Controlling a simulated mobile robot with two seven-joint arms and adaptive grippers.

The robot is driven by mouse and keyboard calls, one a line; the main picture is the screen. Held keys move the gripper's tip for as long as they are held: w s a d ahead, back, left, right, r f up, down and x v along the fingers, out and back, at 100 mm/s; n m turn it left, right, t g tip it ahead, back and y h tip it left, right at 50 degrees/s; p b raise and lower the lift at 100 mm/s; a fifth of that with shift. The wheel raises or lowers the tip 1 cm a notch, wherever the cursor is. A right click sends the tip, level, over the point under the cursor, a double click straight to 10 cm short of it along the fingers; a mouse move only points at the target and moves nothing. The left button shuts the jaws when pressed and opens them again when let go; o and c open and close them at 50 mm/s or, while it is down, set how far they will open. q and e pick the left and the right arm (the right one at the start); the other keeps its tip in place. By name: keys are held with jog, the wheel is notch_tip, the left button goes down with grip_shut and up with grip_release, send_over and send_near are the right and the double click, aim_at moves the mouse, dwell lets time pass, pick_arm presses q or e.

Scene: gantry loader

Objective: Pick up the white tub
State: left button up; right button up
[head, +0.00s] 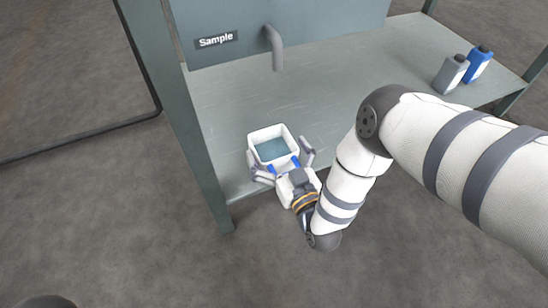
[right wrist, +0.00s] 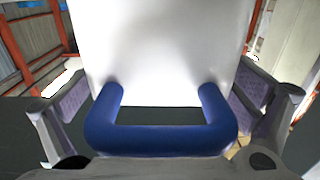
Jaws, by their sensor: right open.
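The white tub (head: 272,132) stands at the front edge of the grey shelf, close to the left post. It is open on top and its inside looks blue-grey. Its blue handle (right wrist: 160,138) sticks out toward me and fills the lower middle of the right wrist view, against the white tub wall (right wrist: 165,50). My right gripper (head: 280,158) is open, with one finger on each side of the tub's near end and the handle between them. In the right wrist view, gaps show between the fingers and the handle. My left gripper is out of view.
The grey shelf (head: 330,95) belongs to a metal frame with a post (head: 180,105) left of the tub. A grey bottle (head: 450,74) and a blue bottle (head: 478,65) stand at the far right.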

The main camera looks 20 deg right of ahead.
jog(key=c, duration=1.2)
jog(key=shift+o, duration=0.2)
